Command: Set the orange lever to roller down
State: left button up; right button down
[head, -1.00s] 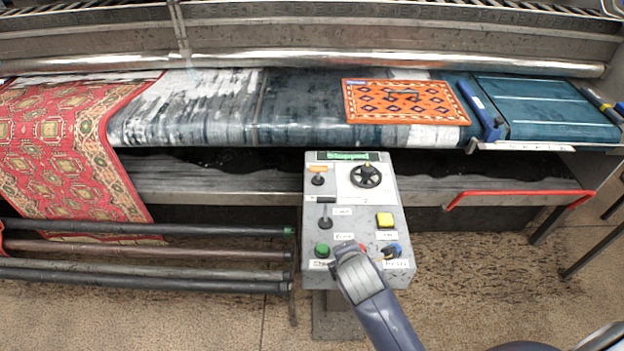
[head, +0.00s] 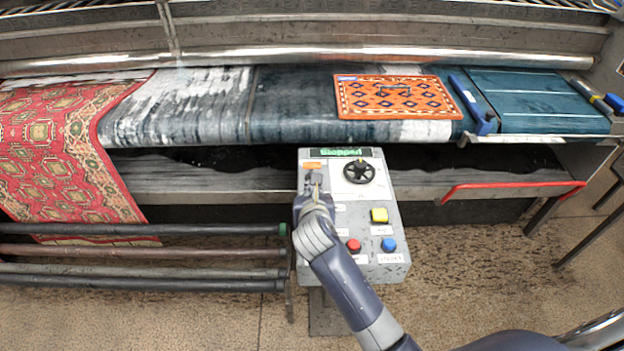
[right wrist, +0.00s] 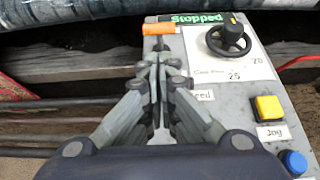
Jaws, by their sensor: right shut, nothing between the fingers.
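The orange lever (head: 313,165) is at the upper left of the grey control panel (head: 350,270), under the green "Stopped" display. Its orange part (right wrist: 158,28) also shows in the right wrist view, with a dark stem below it. My right gripper (head: 314,186) is over the panel's left side, just on the near side of the lever. In the right wrist view its fingertips (right wrist: 160,66) are together and empty, close to the lever's stem. I cannot tell whether they touch it. My left gripper is not in view.
A black hand wheel (head: 358,172) stands right of the lever. Yellow (head: 379,215), red (head: 354,245) and blue (head: 389,245) buttons are lower on the panel. My right arm hides the black lever and the green button. Metal rollers (head: 140,253) lie to the left.

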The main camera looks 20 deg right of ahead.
send_near(312, 170)
jog(key=w+f, duration=0.3)
jog(key=shift+d, duration=0.4)
jog(key=shift+w, duration=0.1)
dwell(0.4)
